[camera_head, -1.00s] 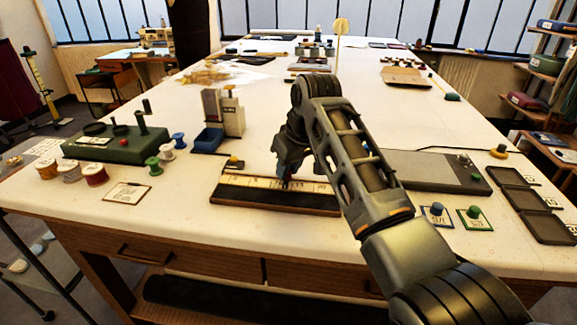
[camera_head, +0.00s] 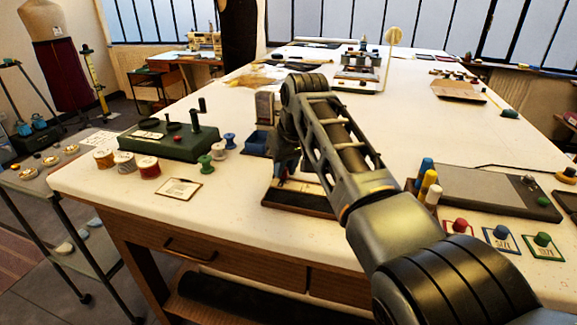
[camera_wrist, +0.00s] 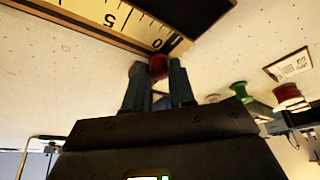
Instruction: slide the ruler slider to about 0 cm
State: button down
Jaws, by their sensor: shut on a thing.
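The ruler (camera_head: 300,197) is a dark wooden board with a pale scale, lying near the table's front edge; my arm hides part of it in the head view. In the wrist view the scale (camera_wrist: 125,22) shows a 5, with a 0 close to the near end. The slider's red knob (camera_wrist: 159,66) sits beside the 0 mark. My gripper (camera_wrist: 158,76) is shut on this knob, one finger on each side. In the head view my gripper (camera_head: 283,172) is at the ruler's left part.
A green winder box (camera_head: 175,142), thread spools (camera_head: 148,167) and a card (camera_head: 179,188) lie left of the ruler. A blue bin (camera_head: 258,143) stands behind it. A grey flat board (camera_head: 480,190) and coloured pegs (camera_head: 428,185) are to the right.

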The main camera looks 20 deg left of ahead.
jog(key=c, duration=1)
grip_release()
jog(key=shift+a, duration=0.25)
jog(key=shift+r, duration=0.1)
jog(key=shift+v, duration=3.8)
